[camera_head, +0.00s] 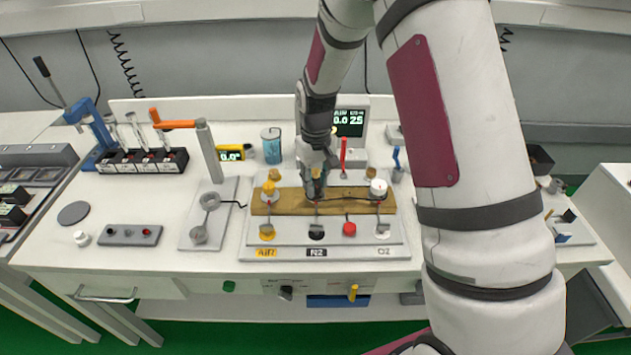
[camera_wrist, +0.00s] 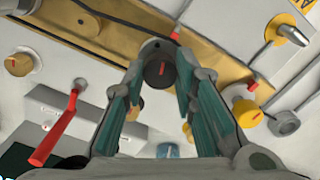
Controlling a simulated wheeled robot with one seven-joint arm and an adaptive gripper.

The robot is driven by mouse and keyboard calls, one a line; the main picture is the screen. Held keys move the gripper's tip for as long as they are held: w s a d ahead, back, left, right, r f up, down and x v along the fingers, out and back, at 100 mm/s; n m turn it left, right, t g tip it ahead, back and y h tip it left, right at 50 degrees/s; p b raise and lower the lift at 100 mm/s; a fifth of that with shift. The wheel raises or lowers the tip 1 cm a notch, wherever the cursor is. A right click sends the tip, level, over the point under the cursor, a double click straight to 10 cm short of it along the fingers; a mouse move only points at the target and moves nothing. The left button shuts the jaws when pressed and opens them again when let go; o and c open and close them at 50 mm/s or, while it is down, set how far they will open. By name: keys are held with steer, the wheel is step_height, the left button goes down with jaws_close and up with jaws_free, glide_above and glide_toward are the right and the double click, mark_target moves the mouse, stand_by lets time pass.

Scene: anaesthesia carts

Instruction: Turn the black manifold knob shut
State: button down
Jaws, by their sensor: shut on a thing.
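The brass manifold block (camera_head: 340,207) lies on a pale plate on the bench, above the AIR, N2 and O2 labels. The black manifold knob (camera_wrist: 158,72) shows between my fingertips in the wrist view, with a red mark on its face. My gripper (camera_head: 316,184) points down at the middle of the block, between a yellow knob (camera_head: 268,188) and a white knob (camera_head: 378,187). It is shut on the black knob, one finger on each side. In the head view my fingers mostly hide this knob.
A red lever (camera_head: 343,153) stands behind the block; it also shows in the wrist view (camera_wrist: 60,130).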

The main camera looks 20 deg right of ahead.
mark_target(316, 184)
steer(key=shift+m, duration=1.9)
steer(key=c, duration=1.3)
jaws_free()
step_height(316, 184, up, 12)
